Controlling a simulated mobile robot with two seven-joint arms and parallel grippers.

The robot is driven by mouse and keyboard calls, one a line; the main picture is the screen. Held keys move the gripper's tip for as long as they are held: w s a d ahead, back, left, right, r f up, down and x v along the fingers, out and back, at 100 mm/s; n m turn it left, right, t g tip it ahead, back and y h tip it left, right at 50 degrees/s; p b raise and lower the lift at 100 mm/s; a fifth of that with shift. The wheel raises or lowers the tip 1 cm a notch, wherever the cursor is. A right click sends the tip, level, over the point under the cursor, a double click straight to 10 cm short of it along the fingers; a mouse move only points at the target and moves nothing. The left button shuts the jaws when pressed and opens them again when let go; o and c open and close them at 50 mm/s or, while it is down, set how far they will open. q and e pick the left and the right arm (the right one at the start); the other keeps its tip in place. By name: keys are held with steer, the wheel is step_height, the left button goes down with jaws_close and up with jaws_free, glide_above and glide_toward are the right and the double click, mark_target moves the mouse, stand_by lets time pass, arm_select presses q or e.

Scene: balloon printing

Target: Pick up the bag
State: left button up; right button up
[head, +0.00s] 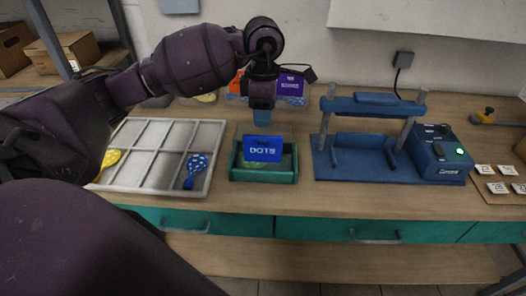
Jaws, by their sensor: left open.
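A blue packet labelled DOTS (262,150) stands in a green open tray (264,175) on the workbench; it is the bag-like thing nearest my gripper. My left gripper (262,106) is open and points down above the tray, behind and over the packet. A blue piece shows just under the gripper; I cannot tell whether it is part of the fingers or a separate thing. Orange and purple packets (290,86) stand at the back, partly hidden by my gripper. My right gripper is not in view.
A grey compartment tray (148,155) at left holds a blue dotted balloon (195,168) and a yellow balloon (108,160). A blue press (369,170) with a control box stands right of the green tray. Small labelled tiles (497,187) lie at far right.

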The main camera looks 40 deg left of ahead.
mark_target(263, 136)
arm_select(q)
step_height(263, 136, down, 6)
steer(key=shift+r, duration=0.25)
steer(key=shift+w+a+f, duration=0.15)
steer(key=shift+f, duration=2.25)
